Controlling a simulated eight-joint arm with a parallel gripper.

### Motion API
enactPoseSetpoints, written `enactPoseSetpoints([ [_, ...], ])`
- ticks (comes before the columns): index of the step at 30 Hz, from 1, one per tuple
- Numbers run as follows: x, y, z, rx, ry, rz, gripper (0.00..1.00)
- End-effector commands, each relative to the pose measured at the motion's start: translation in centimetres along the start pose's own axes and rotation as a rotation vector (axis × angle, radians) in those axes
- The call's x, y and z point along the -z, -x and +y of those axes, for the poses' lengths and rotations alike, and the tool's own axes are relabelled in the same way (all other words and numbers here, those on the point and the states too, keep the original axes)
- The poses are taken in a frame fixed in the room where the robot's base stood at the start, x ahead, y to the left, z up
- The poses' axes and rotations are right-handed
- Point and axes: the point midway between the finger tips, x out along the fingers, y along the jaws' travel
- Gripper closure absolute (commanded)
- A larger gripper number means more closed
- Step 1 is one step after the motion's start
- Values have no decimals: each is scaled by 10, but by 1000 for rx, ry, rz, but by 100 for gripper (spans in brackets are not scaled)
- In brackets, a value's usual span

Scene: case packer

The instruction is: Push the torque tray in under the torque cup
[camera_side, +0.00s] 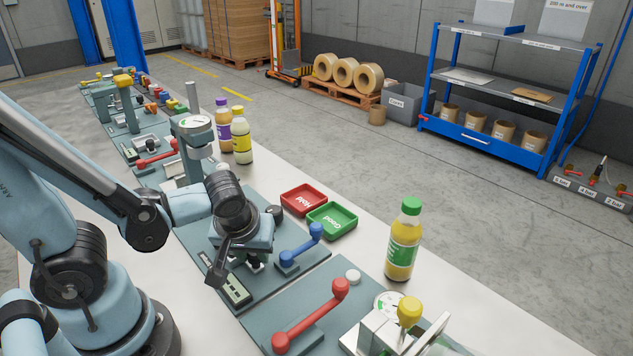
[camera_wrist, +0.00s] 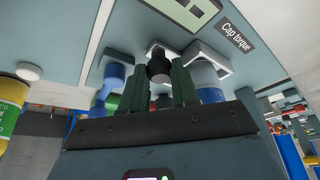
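My gripper (camera_wrist: 160,75) shows in the wrist view as two dark green fingers on either side of a black knob, which looks close against both. The knob (camera_wrist: 159,67) stands at the middle of a pale angular bracket, which I take for the torque tray (camera_wrist: 151,47). In the side view my gripper (camera_side: 252,260) is low over the cap torque station, and its body hides most of the tray. A pale cylinder (camera_wrist: 205,76) right of the fingers in the wrist view may be the torque cup; its relation to the tray is unclear.
A blue crank (camera_side: 300,247) stands right of the gripper. Red (camera_side: 304,200) and green (camera_side: 332,219) trays lie behind it. A green-capped bottle (camera_side: 403,240) and a red-handled station (camera_side: 310,318) are further right. The display (camera_side: 238,291) labelled "Cap torque" is at the station's front edge.

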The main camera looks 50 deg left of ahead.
Motion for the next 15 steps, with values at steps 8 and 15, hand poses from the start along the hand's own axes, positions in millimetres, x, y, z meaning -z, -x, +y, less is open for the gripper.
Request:
enactPoseSetpoints([
  [8, 0, 0, 0, 2, 0, 0, 100],
  [15, 4, -2, -5, 3, 2, -1, 100],
])
